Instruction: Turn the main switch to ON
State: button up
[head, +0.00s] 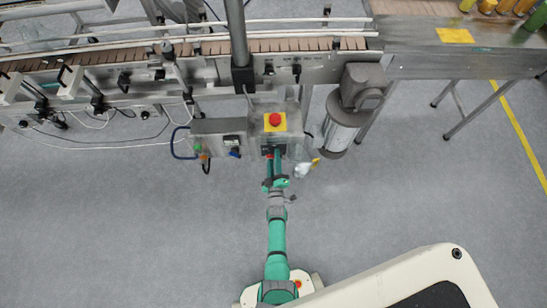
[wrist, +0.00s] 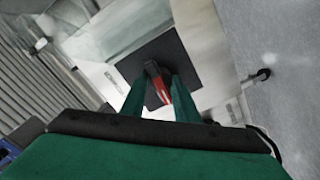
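The main switch is a red handle (wrist: 162,88) with a dark top end, on a square black plate (wrist: 187,62) fixed to a pale metal box. In the head view the switch is on the front of the control box (head: 287,108), largely hidden by my gripper. My gripper (head: 271,158) reaches the box front from below. In the wrist view its two green fingers (wrist: 157,84) stand on either side of the red handle, close to it. I cannot tell whether they touch or press it. The handle's ON and OFF marks are not readable.
A red emergency button (head: 274,119) on a yellow plate tops the box. A smaller grey box (head: 218,127) with cables is at its left, and a motor (head: 343,130) hangs at its right. The conveyor (head: 205,47) runs behind. The floor in front is open.

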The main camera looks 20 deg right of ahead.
jog(key=shift+a+m, duration=0.2)
jog(key=shift+m, duration=1.1)
jog(key=m, duration=0.3)
jog(key=shift+w+m, duration=0.1)
jog(key=shift+m, duration=0.3)
jog(key=m, duration=0.2)
jog(key=shift+r+m, duration=0.1)
jog(key=shift+m, duration=0.2)
jog(key=m, duration=0.6)
jog(key=shift+o, duration=0.2)
jog(key=shift+d+m, duration=0.1)
jog(key=shift+m, duration=1.2)
jog(key=shift+d+r, duration=0.15)
jog(key=o, duration=1)
jog(key=shift+o, duration=0.2)
jog(key=shift+m, duration=0.3)
